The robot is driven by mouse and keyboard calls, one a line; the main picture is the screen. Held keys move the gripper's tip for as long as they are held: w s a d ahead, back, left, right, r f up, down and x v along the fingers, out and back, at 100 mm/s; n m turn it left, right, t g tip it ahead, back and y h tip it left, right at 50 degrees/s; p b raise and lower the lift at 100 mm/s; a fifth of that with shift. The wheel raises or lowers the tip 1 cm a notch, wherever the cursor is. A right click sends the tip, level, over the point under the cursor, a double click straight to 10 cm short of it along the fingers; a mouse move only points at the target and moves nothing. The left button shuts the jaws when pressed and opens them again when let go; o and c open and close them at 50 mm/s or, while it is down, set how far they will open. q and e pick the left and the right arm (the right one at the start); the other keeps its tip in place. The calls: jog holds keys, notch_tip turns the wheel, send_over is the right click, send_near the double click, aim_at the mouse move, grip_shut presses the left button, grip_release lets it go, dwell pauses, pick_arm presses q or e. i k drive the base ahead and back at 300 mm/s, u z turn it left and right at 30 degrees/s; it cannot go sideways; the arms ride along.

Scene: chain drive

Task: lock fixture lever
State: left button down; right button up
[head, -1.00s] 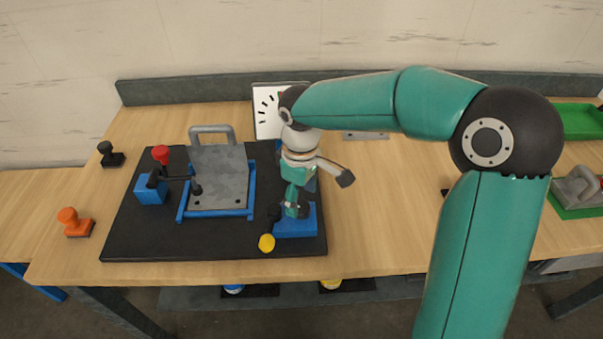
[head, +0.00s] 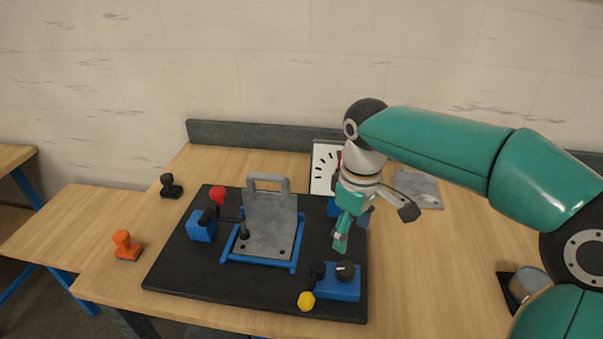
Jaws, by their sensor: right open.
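The fixture is a black base plate (head: 190,278) with a blue frame (head: 262,262) that holds a grey plate (head: 268,225) with a handle on top. On the left is a blue clamp block (head: 201,227) with a black arm reaching over the plate and a red knob (head: 217,195). On the right is a blue block (head: 338,290) with black parts and a yellow knob (head: 306,301) at its front left. My right gripper (head: 341,242) points down, open and empty, above and behind that right block, apart from it. My left gripper is out of view.
A black stamp-like piece (head: 171,187) and an orange one (head: 126,245) stand left of the base plate. A white board with black marks (head: 324,168) and a grey sheet (head: 420,188) are at the back. Part of a blue piece (head: 333,208) shows behind my gripper.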

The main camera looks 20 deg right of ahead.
aim_at(312, 285)
jog(key=k, duration=1)
